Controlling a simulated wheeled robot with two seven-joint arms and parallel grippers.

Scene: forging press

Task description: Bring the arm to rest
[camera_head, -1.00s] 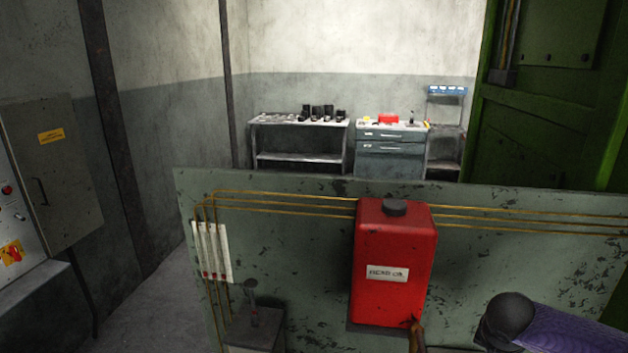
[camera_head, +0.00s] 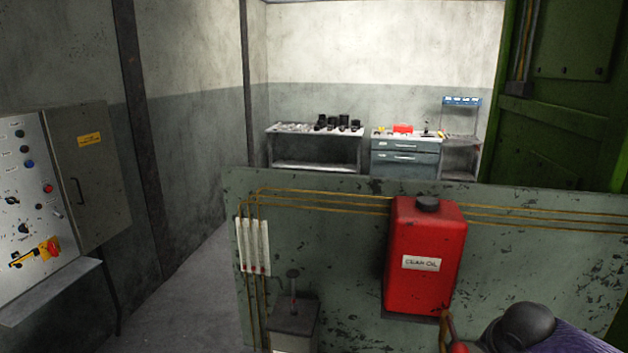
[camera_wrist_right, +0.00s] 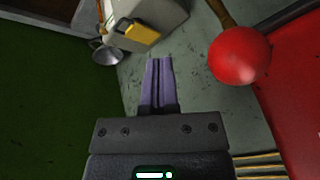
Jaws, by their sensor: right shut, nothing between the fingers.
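My right gripper (camera_wrist_right: 158,62) shows in the right wrist view with its two purple fingers together and nothing between them. It points toward a grey-green painted panel, apart from a red ball knob (camera_wrist_right: 238,55) at its right. In the head view, part of my right arm (camera_head: 525,328) shows at the bottom right corner, dark and purple, in front of the green panel (camera_head: 345,240). The right gripper itself is outside the head view. My left arm and gripper are in neither view.
A red gear oil tank (camera_head: 425,255) hangs on the green panel, with brass pipes above. A grey box with a lever (camera_head: 292,318) stands lower left of it. A control cabinet (camera_head: 35,190) is at the left. A bench (camera_head: 315,150) and drawers (camera_head: 405,158) stand far back.

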